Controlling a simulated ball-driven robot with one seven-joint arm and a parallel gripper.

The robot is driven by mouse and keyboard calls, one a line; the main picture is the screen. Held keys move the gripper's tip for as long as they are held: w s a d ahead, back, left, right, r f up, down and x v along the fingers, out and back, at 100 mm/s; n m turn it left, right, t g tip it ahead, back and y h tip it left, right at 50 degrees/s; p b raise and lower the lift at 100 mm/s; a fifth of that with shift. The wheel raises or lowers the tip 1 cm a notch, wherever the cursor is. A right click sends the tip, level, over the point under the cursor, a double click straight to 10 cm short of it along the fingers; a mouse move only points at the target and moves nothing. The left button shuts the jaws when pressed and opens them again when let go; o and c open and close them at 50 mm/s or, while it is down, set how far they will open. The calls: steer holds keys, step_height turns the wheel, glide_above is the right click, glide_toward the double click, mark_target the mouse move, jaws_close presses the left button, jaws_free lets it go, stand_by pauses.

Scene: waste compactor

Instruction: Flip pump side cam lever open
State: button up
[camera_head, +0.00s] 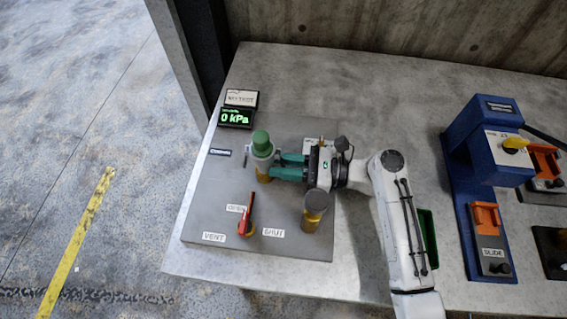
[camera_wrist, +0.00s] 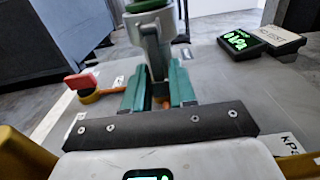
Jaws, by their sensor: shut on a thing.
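The grey cam coupling (camera_head: 262,150) with a green cap (camera_head: 261,138) stands on a brass fitting on the grey panel. A thin lever (camera_head: 247,159) shows on its left side. My gripper (camera_head: 279,166) reaches in from the right, its teal fingers at the coupling's right side. In the wrist view the fingers (camera_wrist: 160,93) are closed around a grey upright cam lever (camera_wrist: 156,62) below the green cap (camera_wrist: 146,5). The lever's lower end is partly hidden by the fingers, and I cannot read which side it is labelled as.
A red valve handle (camera_head: 246,215) stands by the OPEN, SHUT and VENT labels. A brass cylinder (camera_head: 315,208) stands below my wrist. The display (camera_head: 235,118) reads 0 kPa. A blue machine (camera_head: 480,165) stands on the right of the table.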

mark_target(285, 166)
steer(key=shift+r+p, duration=0.15)
steer(key=shift+p, duration=0.25)
jaws_close()
steer(key=shift+d+r+h+p, duration=0.15)
steer(key=shift+r+h+p, duration=0.2)
steer(key=shift+p, duration=0.65)
steer(key=shift+d+h+p, duration=0.25)
steer(key=shift+h+p, duration=0.4)
steer(key=shift+p, duration=0.6)
steer(key=shift+s+d+r+h+p, duration=0.15)
steer(key=shift+d+h+p, duration=0.1)
steer(key=shift+h+p, duration=0.65)
steer(key=shift+d+h+p, duration=0.3)
steer(key=shift+h+p, duration=0.4)
steer(key=shift+p, duration=0.05)
steer(key=h, duration=0.2)
steer(key=shift+d+r+h, duration=0.35)
steer(key=shift+d+h, duration=0.05)
steer(key=h, duration=0.1)
steer(key=r+h, duration=0.1)
steer(key=shift+d+h, duration=0.3)
steer(key=shift+d+r+g+h, duration=0.15)
steer(key=shift+r+h, duration=0.35)
steer(key=shift+h, duration=0.75)
steer(key=shift+d+r+g+h, duration=0.15)
steer(key=shift+r+h, duration=0.35)
steer(key=shift+h, duration=0.75)
